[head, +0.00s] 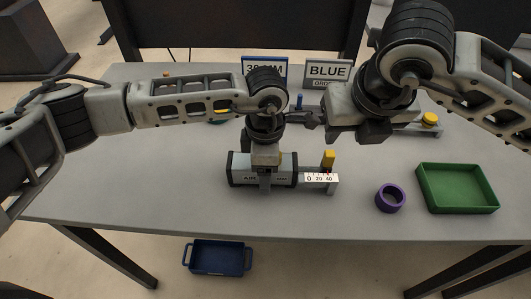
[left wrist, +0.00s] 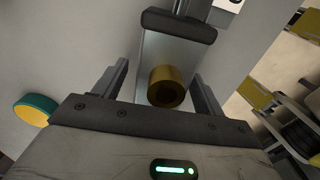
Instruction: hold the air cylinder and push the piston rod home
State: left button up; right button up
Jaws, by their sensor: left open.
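The air cylinder (head: 240,172), a grey body with dark end caps, lies on the table in the middle of the head view. My left gripper (head: 265,172) is over it from above, open, with a finger on either side of the body. In the left wrist view the cylinder (left wrist: 185,55) lies between the spread fingers (left wrist: 162,90), with a brass port (left wrist: 167,88) on top. A yellow piece (head: 328,159) stands at the rod end, by a white scale (head: 320,178). The rod is mostly hidden. My right gripper (head: 345,125) is above the table, back right of the cylinder; its opening is unclear.
A purple ring (head: 390,198) and a green tray (head: 425,190) are at the right. Two signs (head: 328,72) stand at the back; one reads BLUE. A yellow-topped part (head: 430,119) is at the back right. The table's left front is clear. A blue bin (head: 218,257) sits below.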

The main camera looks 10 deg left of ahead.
pick_arm(q)
jog(key=shift+f, duration=0.15)
jog(key=shift+c, duration=0.3)
jog(key=c, duration=1.1)
jog(key=shift+c, duration=0.2)
